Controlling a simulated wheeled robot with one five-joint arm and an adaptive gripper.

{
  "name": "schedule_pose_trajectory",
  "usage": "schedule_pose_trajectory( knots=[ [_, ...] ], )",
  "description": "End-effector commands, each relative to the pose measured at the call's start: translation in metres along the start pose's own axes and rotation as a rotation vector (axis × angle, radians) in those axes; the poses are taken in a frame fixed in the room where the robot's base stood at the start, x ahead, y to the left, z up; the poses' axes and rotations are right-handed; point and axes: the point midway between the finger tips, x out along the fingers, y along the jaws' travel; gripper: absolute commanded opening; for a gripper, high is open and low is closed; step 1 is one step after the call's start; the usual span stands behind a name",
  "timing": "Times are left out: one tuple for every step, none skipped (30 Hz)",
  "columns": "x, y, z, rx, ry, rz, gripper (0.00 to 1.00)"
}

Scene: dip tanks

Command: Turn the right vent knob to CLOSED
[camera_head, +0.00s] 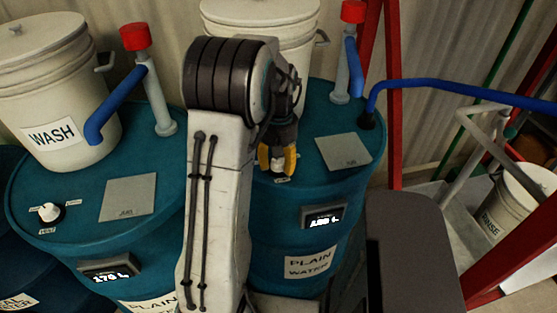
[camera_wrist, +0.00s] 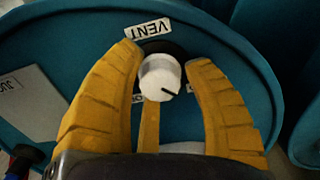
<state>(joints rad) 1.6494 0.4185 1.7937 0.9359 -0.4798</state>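The right vent knob (camera_wrist: 160,77) is white and round, on a dark disc on the teal drum lid. Its dark pointer line points to the lower right in the wrist view. A VENT label (camera_wrist: 148,28) shows upside down above it; the small labels at its sides are mostly hidden by the fingers. My gripper (camera_wrist: 165,62) has its yellow fingers on both sides of the knob, with visible gaps, so it is open around it. In the head view my gripper (camera_head: 278,158) is low over the right drum's lid (camera_head: 318,120), and the knob is mostly hidden there.
A left drum (camera_head: 85,205) carries another white knob (camera_head: 49,212) and a WASH bucket (camera_head: 45,90). Red-capped pipes (camera_head: 155,95) stand on both drums. A blue hose (camera_head: 450,88) runs right. A grey plate (camera_head: 343,152) lies right of my gripper.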

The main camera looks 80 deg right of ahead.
Motion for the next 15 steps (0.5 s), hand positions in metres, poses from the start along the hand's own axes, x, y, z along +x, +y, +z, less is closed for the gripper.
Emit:
schedule_pose_trajectory(
  knots=[
    [-0.0006,0.0002,-0.0004,0.0,0.002,0.001,0.51],
    [-0.0008,0.0003,-0.0005,0.0,0.002,0.001,0.54],
    [-0.0009,0.0003,-0.0006,0.001,0.003,0.001,0.57],
    [-0.0011,0.0003,-0.0007,0.001,0.003,0.002,0.6],
    [-0.0012,0.0004,-0.0008,0.001,0.004,0.002,0.61],
    [-0.0013,0.0004,-0.0009,0.001,0.004,0.002,0.61],
    [-0.0014,0.0005,-0.001,0.001,0.004,0.002,0.61],
    [-0.0015,0.0005,-0.001,0.001,0.004,0.002,0.61],
    [-0.0016,0.0005,-0.0011,0.001,0.005,0.002,0.61],
    [-0.0016,0.0005,-0.0011,0.001,0.005,0.003,0.61],
    [-0.0018,0.0006,-0.0012,0.001,0.005,0.003,0.61],
    [-0.0024,0.0006,-0.0013,0.001,0.006,0.003,0.61],
    [-0.0033,0.0007,-0.0014,0.001,0.006,0.003,0.61],
    [-0.0046,0.0007,-0.0015,0.001,0.006,0.003,0.61],
    [-0.0069,0.0007,-0.0015,0.001,0.006,0.003,0.61]
  ],
)
